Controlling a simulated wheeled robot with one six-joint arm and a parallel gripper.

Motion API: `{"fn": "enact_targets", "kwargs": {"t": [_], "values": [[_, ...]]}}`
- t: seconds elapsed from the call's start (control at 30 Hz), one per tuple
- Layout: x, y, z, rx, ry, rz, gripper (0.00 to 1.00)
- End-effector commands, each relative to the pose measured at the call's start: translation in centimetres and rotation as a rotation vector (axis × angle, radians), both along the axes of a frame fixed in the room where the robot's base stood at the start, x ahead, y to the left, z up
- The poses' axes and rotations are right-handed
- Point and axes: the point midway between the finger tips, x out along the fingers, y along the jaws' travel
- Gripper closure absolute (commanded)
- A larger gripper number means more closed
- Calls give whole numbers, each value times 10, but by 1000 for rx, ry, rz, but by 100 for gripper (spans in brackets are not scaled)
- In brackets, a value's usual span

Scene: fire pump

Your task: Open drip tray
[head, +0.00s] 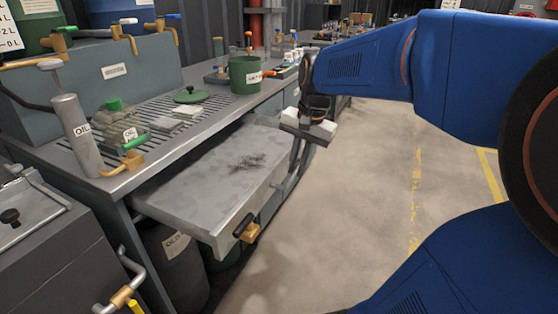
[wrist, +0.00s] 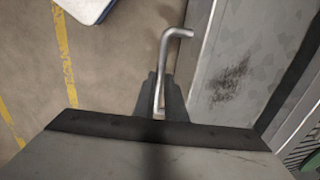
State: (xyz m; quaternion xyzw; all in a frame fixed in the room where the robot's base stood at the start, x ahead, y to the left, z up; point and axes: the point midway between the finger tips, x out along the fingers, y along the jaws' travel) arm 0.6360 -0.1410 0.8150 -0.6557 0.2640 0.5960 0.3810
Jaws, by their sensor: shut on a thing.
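The drip tray (head: 185,185) is a grey metal tray pulled partway out from under the workbench, with a dark stain on its surface. It also shows at the right of the wrist view (wrist: 210,85). My gripper (head: 297,160) is at the tray's outer right side in the head view. In the wrist view my gripper (wrist: 160,92) has its dark jaws closed around a bent metal bar handle (wrist: 168,55) beside the tray. The far end of the bar sticks out past the jaws. The handle's join to the tray is partly hidden.
A brass-and-black latch (head: 246,228) is on the tray's near front corner. The workbench (head: 130,180) carries an oil cylinder (head: 75,130), a green can (head: 245,75) and bottles. Drums stand below. The concrete floor (head: 345,220) to the right is open, with yellow lines.

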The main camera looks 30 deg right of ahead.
Motion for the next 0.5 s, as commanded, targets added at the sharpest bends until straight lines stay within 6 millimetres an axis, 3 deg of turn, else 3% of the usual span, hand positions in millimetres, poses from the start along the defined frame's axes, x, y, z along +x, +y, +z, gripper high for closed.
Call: {"fn": "enact_targets", "kwargs": {"t": [0.2,0.5], "values": [[-18,-13,1,0,-3,-2,100],[-24,-18,1,0,-3,0,100]]}}
